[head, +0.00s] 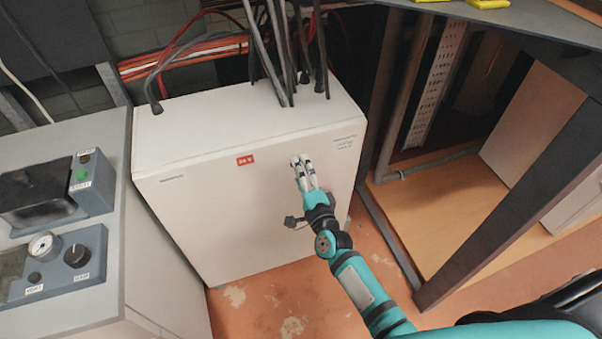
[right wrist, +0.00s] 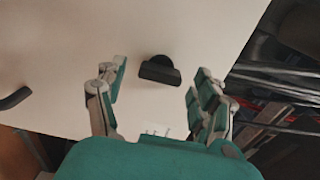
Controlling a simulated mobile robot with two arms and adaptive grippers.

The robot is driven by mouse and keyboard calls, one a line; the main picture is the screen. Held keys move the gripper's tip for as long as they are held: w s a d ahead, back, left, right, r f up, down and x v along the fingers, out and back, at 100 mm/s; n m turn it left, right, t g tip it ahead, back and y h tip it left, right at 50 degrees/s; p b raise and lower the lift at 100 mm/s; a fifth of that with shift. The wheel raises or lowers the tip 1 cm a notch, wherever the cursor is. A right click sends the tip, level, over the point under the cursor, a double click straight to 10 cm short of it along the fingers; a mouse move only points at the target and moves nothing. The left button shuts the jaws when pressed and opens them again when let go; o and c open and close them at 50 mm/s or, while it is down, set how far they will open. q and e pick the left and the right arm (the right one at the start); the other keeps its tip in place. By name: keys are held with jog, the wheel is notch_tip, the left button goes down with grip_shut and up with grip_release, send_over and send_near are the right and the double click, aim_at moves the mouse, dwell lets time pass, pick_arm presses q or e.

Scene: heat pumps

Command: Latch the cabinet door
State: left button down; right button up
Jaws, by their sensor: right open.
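The cabinet (head: 250,115) is a white box with a red label on its front. Its door (head: 220,215) looks closed in the head view, with no clear gap at its edges. My right gripper (head: 301,160) is in front of the door's right part. In the right wrist view my right gripper (right wrist: 161,72) is open, its fingers on either side of a black latch knob (right wrist: 160,70), with space between them and it. A black handle (right wrist: 14,98) shows at that view's left edge. The knob is hidden behind my gripper in the head view. My left gripper is out of view.
A grey console (head: 65,225) with a gauge and knobs stands left of the cabinet. Dark cables (head: 285,50) enter the cabinet top. A dark-framed bench (head: 510,205) is to the right. Worn orange floor (head: 285,295) lies in front.

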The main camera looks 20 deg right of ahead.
jog(key=s, duration=1.2)
jog(key=shift+d, duration=0.2)
jog(key=s+f+n+g+y+p, duration=0.1)
jog(key=s+f+n+g, duration=0.4)
jog(key=f, duration=0.9)
jog(key=s+f+n+g, duration=0.3)
jog(key=s+f+n, duration=0.35)
jog(key=f, duration=0.65)
jog(key=s+d+f+n+g, duration=0.2)
jog(key=s+f, duration=0.3)
jog(key=s, duration=0.4)
jog(key=s+d+f+n+g+h, duration=0.1)
jog(key=s+d+f+n+g, duration=0.1)
jog(key=s, duration=0.7)
jog(key=s+d+f+n+g+p, duration=0.1)
jog(key=s+f+n+g, duration=0.3)
jog(key=s+f, duration=0.4)
jog(key=shift+s+d+n+g+h, duration=0.3)
jog(key=shift+s+d+n+g, duration=0.05)
jog(key=shift+s+d+g, duration=0.05)
jog(key=shift+s+d, duration=0.1)
jog(key=shift+s, duration=0.1)
jog(key=shift+c, duration=0.4)
